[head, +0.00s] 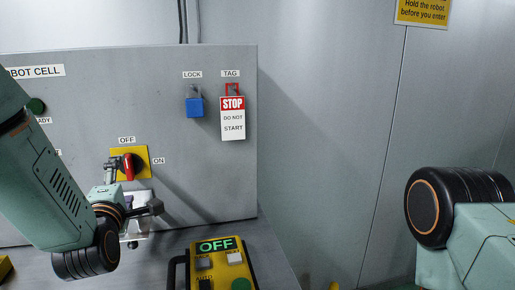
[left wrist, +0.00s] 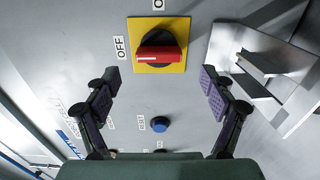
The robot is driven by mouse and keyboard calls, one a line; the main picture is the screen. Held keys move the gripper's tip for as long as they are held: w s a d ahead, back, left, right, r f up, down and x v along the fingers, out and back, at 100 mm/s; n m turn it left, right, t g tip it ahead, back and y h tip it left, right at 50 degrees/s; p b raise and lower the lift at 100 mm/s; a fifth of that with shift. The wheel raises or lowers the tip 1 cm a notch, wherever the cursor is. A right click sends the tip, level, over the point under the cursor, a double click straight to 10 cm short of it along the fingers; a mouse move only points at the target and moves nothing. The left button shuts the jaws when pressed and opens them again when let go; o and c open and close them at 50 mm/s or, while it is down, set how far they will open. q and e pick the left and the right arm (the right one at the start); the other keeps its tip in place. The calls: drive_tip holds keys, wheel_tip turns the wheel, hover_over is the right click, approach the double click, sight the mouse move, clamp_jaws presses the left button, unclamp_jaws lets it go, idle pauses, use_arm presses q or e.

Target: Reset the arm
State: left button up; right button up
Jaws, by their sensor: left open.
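My left gripper (head: 133,188) is in front of the grey panel, close to the rotary switch. The switch has a red handle (head: 128,168) on a yellow plate (head: 144,155); the handle lines up with the OFF label above it. In the left wrist view the red handle (left wrist: 160,53) lies beyond my open, empty fingers (left wrist: 158,84), apart from them. My right arm shows at the right edge of the head view; its gripper is out of the picture.
A blue padlock (head: 195,107) hangs under LOCK and a STOP tag (head: 232,118) under TAG. A yellow pendant (head: 222,262) reading OFF lies on the bench. A metal bracket (left wrist: 245,75) sticks out beside the switch. Wall space right of the panel is clear.

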sight(128, 170)
use_arm(q)
drive_tip(key=x, duration=0.4)
drive_tip(key=shift+w, duration=0.2)
drive_tip(key=shift+w+a, duration=0.2)
drive_tip(key=shift+w, duration=0.25)
drive_tip(key=shift+s+d, duration=0.1)
drive_tip(key=shift+s, duration=0.05)
